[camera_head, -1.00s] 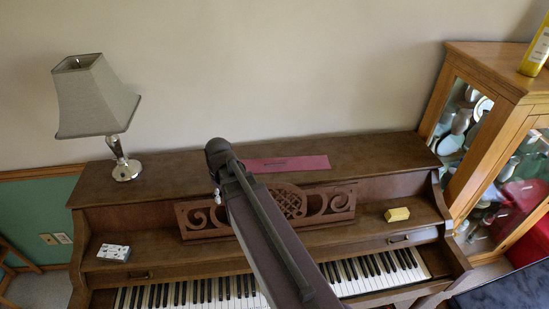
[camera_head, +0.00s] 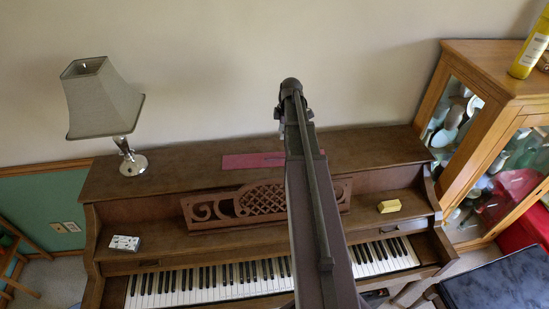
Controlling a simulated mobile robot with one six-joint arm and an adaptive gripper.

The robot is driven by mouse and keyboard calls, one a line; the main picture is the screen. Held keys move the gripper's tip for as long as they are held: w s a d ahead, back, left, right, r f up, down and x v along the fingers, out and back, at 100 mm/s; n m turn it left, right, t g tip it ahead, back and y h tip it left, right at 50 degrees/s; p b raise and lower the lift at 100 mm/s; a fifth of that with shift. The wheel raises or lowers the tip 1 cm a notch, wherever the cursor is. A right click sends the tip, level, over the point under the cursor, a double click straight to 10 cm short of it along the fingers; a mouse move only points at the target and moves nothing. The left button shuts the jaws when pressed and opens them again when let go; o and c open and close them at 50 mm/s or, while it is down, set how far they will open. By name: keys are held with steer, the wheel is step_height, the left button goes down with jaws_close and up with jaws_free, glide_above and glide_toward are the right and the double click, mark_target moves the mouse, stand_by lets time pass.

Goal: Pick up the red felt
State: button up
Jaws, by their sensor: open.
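The red felt (camera_head: 250,161) is a flat, dark red strip lying on the piano's top. Its left part shows plainly, and my arm hides its right part. My arm rises from the bottom of the picture, and its far end stands above and beyond the felt in the picture. I cannot make out my gripper's fingers; the arm's end shows only dark links and a small pale piece at its left side. Nothing is seen touching the felt.
The brown upright piano (camera_head: 180,172) bears a lamp (camera_head: 105,105) at its left end. A carved music stand (camera_head: 215,208) is below the felt. A white patterned box (camera_head: 124,243) and a yellow block (camera_head: 389,206) rest on the ledge. A glass cabinet (camera_head: 485,60) stands right.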

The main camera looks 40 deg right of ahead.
stand_by(0.4)
steer(key=b, duration=0.9)
glide_above(275, 157)
steer(key=s+d, duration=0.1)
step_height(275, 157, down, 8)
steer(key=shift+f, duration=0.2)
steer(key=shift+f, duration=0.15)
steer(key=shift+w+a+f+b, duration=0.15)
steer(key=shift+f+b, duration=0.65)
steer(key=shift+w+a+f+b, duration=0.15)
steer(key=shift+f+b, duration=0.6)
steer(key=shift+f, duration=0.1)
steer(key=shift+w+a+f+b, duration=0.15)
steer(key=shift+f+b, duration=0.65)
jaws_close()
